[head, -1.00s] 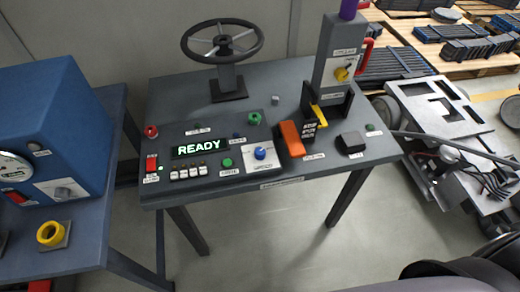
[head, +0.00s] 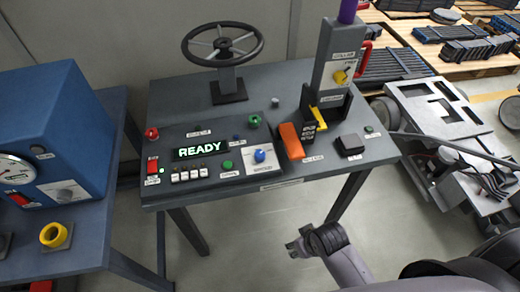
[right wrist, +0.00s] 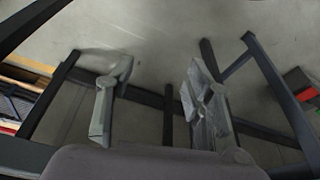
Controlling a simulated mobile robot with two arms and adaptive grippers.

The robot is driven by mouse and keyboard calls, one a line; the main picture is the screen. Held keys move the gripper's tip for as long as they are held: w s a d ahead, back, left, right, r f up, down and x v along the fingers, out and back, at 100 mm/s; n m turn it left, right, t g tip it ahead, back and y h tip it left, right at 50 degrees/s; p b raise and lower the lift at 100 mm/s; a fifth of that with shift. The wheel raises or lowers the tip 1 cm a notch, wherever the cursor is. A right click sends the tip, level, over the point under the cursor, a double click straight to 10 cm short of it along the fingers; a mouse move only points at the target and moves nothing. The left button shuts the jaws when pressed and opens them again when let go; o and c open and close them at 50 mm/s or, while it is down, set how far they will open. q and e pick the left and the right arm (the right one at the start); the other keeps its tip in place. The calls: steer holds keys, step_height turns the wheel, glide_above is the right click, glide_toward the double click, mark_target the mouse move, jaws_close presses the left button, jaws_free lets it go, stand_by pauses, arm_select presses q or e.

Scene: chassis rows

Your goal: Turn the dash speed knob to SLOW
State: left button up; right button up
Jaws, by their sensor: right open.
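A blue knob (head: 259,155) sits on a white labelled plate at the right end of the dash panel. It looks like the speed knob, but its label is too small to read, so I cannot tell its setting. The dash display (head: 200,149) beside it shows READY in green. My right gripper (head: 298,244) is open and empty, in front of the table and below its front edge, apart from the knob. In the right wrist view its two spread fingers (right wrist: 150,85) show against the floor and table legs; the knob is not visible there. My left gripper is not in view.
The dark table (head: 160,105) also carries a steering wheel (head: 222,44), an orange lever (head: 291,141) right of the knob, and a tall column (head: 333,55) with a yellow knob. A blue cabinet (head: 45,120) stands at left. The floor before the table is clear.

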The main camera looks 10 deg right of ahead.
steer(key=w+a+r+n+g+y, duration=0.1)
steer(key=w+a+r+n, duration=0.2)
steer(key=w+a+r, duration=0.5)
steer(key=w+a+r+n+y, duration=0.25)
steer(key=w+a+r, duration=0.3)
steer(key=r, duration=0.45)
step_height(320, 180, up, 13)
steer(key=n+g+h, duration=0.2)
steer(key=h, duration=0.2)
glide_above(260, 153)
steer(key=shift+m, duration=0.25)
step_height(260, 153, down, 17)
steer(key=p, duration=0.2)
steer(key=shift+r+p, duration=0.1)
steer(key=shift+p, duration=0.2)
steer(key=shift+c, duration=0.3)
jaws_close()
